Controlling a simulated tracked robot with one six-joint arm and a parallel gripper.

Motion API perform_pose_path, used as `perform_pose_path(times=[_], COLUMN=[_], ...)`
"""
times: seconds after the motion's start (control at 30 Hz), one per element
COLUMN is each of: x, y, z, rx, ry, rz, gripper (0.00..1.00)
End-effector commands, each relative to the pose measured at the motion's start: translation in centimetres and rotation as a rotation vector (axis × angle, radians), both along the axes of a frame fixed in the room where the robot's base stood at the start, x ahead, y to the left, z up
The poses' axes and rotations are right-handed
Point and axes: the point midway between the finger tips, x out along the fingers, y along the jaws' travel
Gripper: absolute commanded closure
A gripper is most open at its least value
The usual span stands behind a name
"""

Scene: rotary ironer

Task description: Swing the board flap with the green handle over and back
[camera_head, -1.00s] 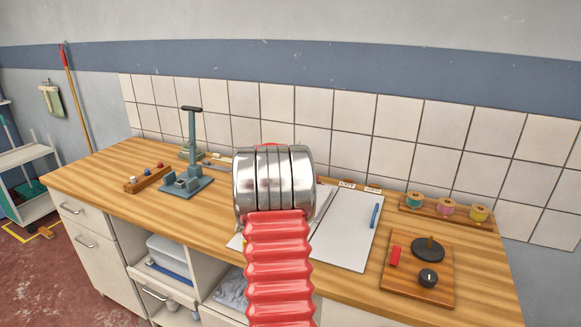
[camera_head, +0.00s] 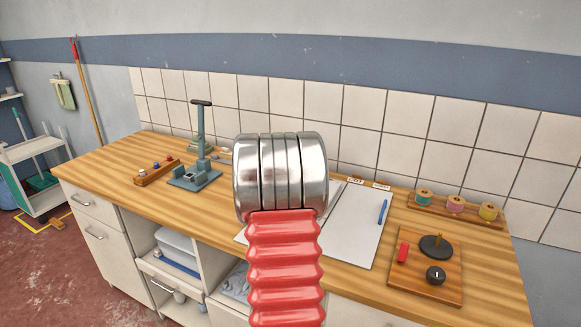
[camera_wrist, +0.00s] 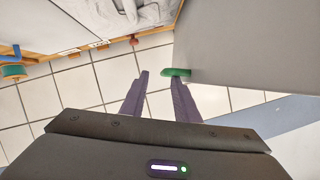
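In the wrist view a green handle (camera_wrist: 176,72) sits on the left edge of a plain grey board flap (camera_wrist: 245,45). My gripper (camera_wrist: 160,76) has its two dark fingers apart. The right fingertip is at the green handle, overlapping it in the picture; I cannot tell whether they touch. The left fingertip is a little left of it, and nothing shows gripped between them. In the head view my arm covers the middle of the bench, so the green handle and my gripper are hidden there. A white board (camera_head: 355,235) with a blue handle-like bar (camera_head: 383,211) shows right of my arm.
The wooden bench (camera_head: 110,165) carries a blue-grey press stand (camera_head: 200,150), a rack with knobs (camera_head: 155,172), thread spools (camera_head: 456,205) and a wooden panel with a black dial (camera_head: 425,268). A tiled wall (camera_head: 400,130) stands close behind. A cart (camera_head: 40,180) is at far left.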

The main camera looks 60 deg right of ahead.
Motion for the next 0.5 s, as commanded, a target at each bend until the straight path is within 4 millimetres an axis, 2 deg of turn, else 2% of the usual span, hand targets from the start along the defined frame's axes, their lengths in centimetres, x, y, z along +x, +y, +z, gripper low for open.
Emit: perform_pose_path(times=[0.1, 0.5], x=[0.0, -1.3], y=[1.8, 6.4], z=[0.2, 2.3], rx=[0.009, 0.002], ry=[0.002, 0.0], rz=[0.008, 0.002], gripper=[0.72, 0.72])
